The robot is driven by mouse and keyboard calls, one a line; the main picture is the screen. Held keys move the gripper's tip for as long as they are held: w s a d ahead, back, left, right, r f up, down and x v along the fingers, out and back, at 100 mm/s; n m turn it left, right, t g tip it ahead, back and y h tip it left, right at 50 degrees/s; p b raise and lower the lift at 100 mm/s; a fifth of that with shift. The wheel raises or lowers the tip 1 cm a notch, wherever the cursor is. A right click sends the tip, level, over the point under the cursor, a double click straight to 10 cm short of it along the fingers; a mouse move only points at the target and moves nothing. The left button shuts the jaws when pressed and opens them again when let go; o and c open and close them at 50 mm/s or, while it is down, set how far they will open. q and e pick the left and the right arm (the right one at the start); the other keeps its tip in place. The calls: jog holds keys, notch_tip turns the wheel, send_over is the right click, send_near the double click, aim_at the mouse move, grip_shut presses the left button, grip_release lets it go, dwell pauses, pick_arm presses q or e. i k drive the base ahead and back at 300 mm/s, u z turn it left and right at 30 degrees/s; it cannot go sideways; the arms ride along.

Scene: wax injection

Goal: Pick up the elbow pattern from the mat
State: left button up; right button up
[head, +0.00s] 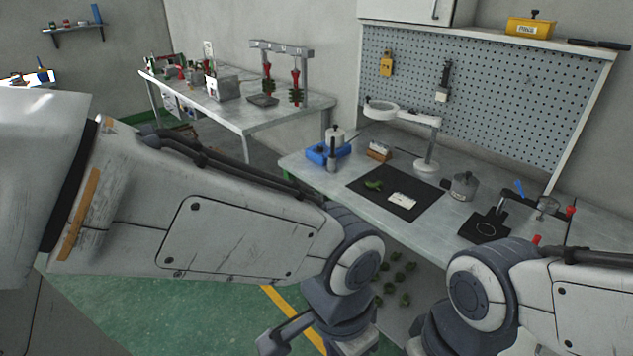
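A small green piece, which looks like the elbow pattern (374,185), lies on the black mat (412,211) on the right-hand workbench. A white block (402,200) lies beside it on the mat, apart from it. My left arm crosses the picture from the left and bends down in front of the bench; its wrist parts show at the bottom edge, but its fingertips do not. My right arm comes in from the lower right, and its gripper is out of frame. Neither arm touches the mat or the green piece.
Several green pieces (404,299) lie below the bench edge. A second table (240,118) stands behind left.

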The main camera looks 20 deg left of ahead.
aim_at(371, 186)
jog(key=u, duration=0.2)
jog(key=k, duration=0.45)
jog(key=u, duration=0.65)
jog(key=i, duration=0.35)
jog(key=u, duration=0.6)
jog(key=i, duration=1.8)
jog(key=z, duration=1.2)
jog(key=i, duration=0.8)
jog(key=z, duration=0.65)
